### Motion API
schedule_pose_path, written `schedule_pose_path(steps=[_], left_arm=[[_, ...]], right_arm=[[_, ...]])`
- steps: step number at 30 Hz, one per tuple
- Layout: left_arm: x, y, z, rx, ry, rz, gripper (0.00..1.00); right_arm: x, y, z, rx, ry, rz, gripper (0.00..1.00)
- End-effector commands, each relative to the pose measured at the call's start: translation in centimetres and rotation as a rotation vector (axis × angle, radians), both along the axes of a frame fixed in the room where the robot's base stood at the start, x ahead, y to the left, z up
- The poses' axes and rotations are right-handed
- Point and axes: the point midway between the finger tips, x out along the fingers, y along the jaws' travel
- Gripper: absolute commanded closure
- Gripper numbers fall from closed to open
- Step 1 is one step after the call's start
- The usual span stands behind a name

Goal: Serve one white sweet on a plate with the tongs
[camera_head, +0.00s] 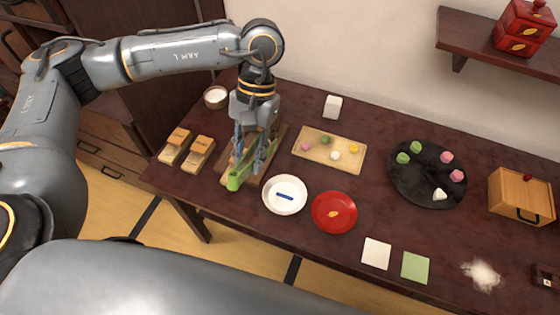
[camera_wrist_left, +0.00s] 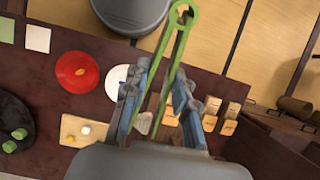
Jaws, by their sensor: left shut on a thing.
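My left gripper (camera_head: 252,158) is shut on the green tongs (camera_head: 238,178), low over a wooden board (camera_head: 226,160). In the left wrist view the tongs (camera_wrist_left: 167,45) run between the gripper's fingers (camera_wrist_left: 160,95), joined end upward; their tips are hard to make out. The white sweet (camera_head: 335,155) lies on a pale wooden tray (camera_head: 318,160), right of the gripper, with pink, green and yellow sweets. A white plate (camera_head: 270,204) with a blue mark and a red plate (camera_head: 323,222) with a gold leaf stand in front of the tray. My right gripper is not in view.
A dark round platter (camera_head: 415,190) holds green and pink sweets and a white triangular piece. A wooden box (camera_head: 522,195) stands at right. White (camera_head: 376,253) and green (camera_head: 415,267) squares lie near the front edge. Two wooden boxes (camera_head: 174,146) are left of the board.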

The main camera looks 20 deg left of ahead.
Motion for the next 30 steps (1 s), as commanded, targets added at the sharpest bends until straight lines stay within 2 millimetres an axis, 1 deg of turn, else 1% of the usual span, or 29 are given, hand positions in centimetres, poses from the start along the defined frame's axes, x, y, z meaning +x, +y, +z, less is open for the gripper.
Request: schedule_pose_path(steps=[2, 10, 11, 12, 13, 14, 17, 20, 23, 26, 30], left_arm=[[0.0, 0.0, 0.0, 0.0, 0.0, -0.001, 1.0], [0.0, 0.0, 0.0, 0.0, 0.0, 0.0, 1.0], [0.0, 0.0, 0.0, 0.0, 0.0, 0.0, 1.0], [0.0, 0.0, 0.0, 0.0, 0.0, 0.001, 1.0], [0.0, -0.1, 0.0, 0.0, 0.0, 0.003, 1.0], [0.1, -0.1, -0.1, 0.0, 0.001, 0.008, 1.0], [0.3, -0.8, -0.5, -0.002, 0.002, 0.043, 1.0], [0.9, -2.2, -1.3, -0.003, 0.006, 0.124, 1.0], [1.7, -4.2, -2.6, -0.004, 0.009, 0.254, 1.0], [2.5, -6.7, -4.0, -0.005, 0.013, 0.423, 1.0], [3.5, -10.1, -6.1, -0.005, 0.014, 0.699, 1.0]], right_arm=[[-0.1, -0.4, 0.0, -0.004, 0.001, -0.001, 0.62], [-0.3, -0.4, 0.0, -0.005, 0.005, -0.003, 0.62], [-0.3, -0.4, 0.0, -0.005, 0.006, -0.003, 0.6], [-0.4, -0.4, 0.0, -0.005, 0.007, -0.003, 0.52], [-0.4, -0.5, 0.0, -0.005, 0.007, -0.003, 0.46], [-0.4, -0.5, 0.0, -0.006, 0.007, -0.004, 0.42], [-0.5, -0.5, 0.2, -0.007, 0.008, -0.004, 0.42], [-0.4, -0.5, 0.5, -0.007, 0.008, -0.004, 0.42], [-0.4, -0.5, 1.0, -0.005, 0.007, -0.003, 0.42], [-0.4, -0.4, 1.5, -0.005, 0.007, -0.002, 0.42], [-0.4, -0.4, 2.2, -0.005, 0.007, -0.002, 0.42]])
